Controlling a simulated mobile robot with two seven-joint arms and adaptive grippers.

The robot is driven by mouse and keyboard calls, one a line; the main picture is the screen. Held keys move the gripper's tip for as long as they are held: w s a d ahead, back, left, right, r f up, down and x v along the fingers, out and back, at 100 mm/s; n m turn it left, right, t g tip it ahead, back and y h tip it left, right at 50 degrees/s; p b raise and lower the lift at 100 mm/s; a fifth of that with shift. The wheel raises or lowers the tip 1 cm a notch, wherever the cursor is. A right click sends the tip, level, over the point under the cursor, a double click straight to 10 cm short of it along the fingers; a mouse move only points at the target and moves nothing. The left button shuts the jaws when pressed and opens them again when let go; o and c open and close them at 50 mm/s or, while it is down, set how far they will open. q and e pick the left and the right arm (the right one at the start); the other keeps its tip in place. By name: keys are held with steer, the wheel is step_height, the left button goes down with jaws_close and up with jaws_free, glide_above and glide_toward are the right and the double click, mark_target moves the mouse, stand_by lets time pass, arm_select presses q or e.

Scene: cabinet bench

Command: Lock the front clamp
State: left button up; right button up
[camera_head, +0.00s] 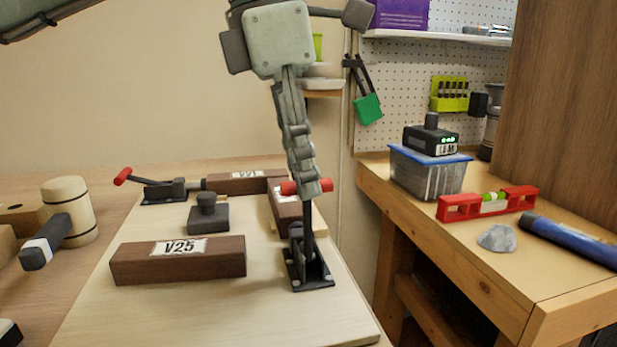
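The front clamp (309,272) stands at the right front of the pale board (220,318), its black base flat and its lever upright. Its red handle (322,185) is at the top of the lever.
A wooden block marked V25 (180,265) lies left of the front clamp. Other brown blocks (245,183) and a black knobbed piece (208,217) lie behind. A mallet (66,215) is at the left. The right bench holds a bin (430,175) and red level (460,207).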

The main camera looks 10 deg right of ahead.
arm_select(q)
steer(key=shift+s, duration=0.1)
steer(key=shift+s, duration=0.45)
steer(key=shift+s+f+b, duration=0.2)
steer(key=shift+s+b, duration=0.3)
steer(key=shift+s, duration=0.05)
